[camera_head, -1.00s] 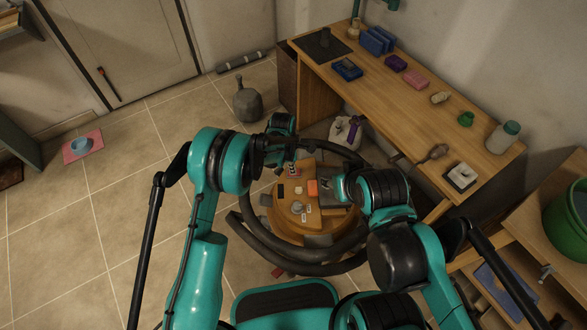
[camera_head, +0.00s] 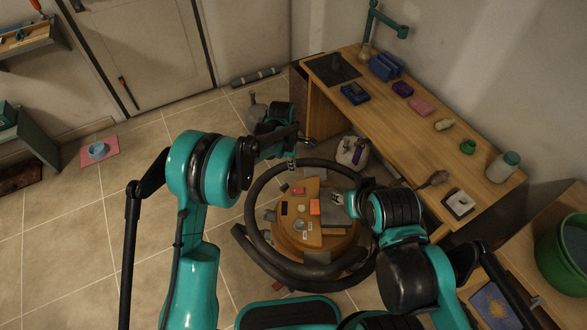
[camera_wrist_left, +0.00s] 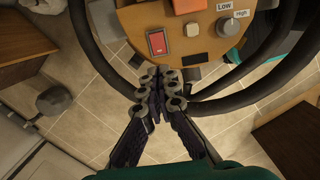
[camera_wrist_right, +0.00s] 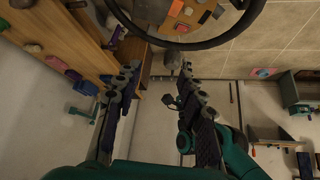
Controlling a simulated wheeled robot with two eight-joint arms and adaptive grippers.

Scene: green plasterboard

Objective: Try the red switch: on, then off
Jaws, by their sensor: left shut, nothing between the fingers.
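The red switch (camera_wrist_left: 157,42) is a red rocker in a dark frame on the round wooden panel (camera_wrist_left: 130,18). It also shows in the head view (camera_head: 298,191). I cannot tell which way its rocker is tipped. My left gripper (camera_wrist_left: 158,76) is shut and empty. In the head view the left gripper (camera_head: 291,164) is just beyond the panel's far edge, apart from the switch. My right gripper (camera_wrist_right: 156,72) is open and empty. In the head view the right gripper (camera_head: 338,198) is at the panel's right side.
The panel also carries an orange block (camera_head: 315,207), a black piece (camera_head: 284,208) and a grey knob (camera_wrist_left: 227,26) by Low and High labels. A thick dark hose (camera_head: 254,235) loops around it. A workbench (camera_head: 415,120) stands at the right. The tiled floor (camera_head: 130,190) at left is mostly clear.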

